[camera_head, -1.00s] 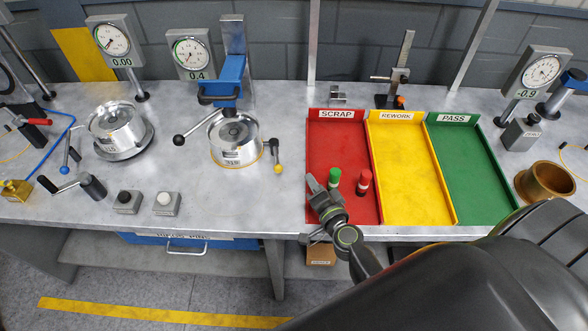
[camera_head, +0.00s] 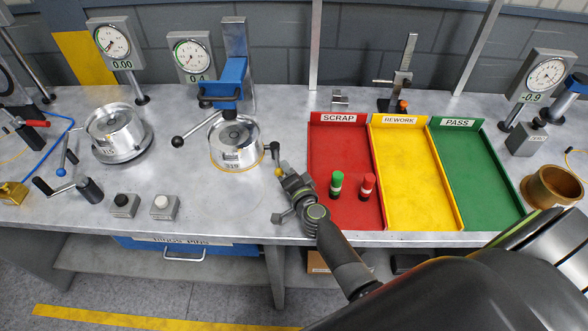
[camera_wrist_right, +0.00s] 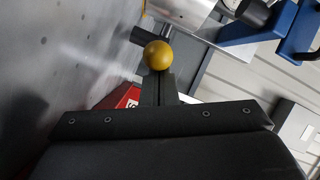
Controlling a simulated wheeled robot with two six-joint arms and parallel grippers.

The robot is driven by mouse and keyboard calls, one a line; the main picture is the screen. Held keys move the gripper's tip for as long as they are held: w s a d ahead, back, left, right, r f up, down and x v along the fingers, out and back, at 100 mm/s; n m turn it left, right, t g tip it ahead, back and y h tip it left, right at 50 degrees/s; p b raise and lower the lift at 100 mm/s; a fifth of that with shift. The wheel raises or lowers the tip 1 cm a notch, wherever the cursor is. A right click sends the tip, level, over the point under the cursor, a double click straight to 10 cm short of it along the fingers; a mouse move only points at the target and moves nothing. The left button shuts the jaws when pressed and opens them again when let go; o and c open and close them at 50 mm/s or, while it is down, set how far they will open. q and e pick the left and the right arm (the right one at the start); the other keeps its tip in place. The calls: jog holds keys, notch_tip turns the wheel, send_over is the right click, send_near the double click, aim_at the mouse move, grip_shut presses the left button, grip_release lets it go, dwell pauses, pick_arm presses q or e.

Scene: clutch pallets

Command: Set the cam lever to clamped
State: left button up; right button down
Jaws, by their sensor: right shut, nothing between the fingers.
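A lever with a yellow ball knob (camera_head: 278,171) is at the right side of the silver round fixture (camera_head: 236,150) under the blue press. A second lever with a black ball (camera_head: 178,142) reaches out to the left of the press. Which one is the cam lever is not labelled. My right gripper (camera_head: 285,173) is shut and empty, its tips right beside the yellow knob. In the right wrist view the yellow ball (camera_wrist_right: 157,55) stands just past the shut fingers (camera_wrist_right: 160,88); whether they touch cannot be told. My left gripper is not in view.
The red scrap tray (camera_head: 325,150) with a green and a red peg stands right of my gripper, beside the yellow (camera_head: 410,180) and green trays (camera_head: 480,170). Button boxes (camera_head: 164,207) sit at the front edge. The blue press (camera_head: 234,65) stands over the fixture.

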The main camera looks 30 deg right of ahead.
jog(key=shift+w+a+f+m+h, duration=0.1)
jog(key=shift+a+m+h, duration=0.2)
jog(key=shift+a+h, duration=0.15)
jog(key=shift+w+a+f+m+h, duration=0.1)
jog(key=shift+a+m+h, duration=0.2)
jog(key=shift+a+h, duration=0.1)
jog(key=shift+f, duration=0.1)
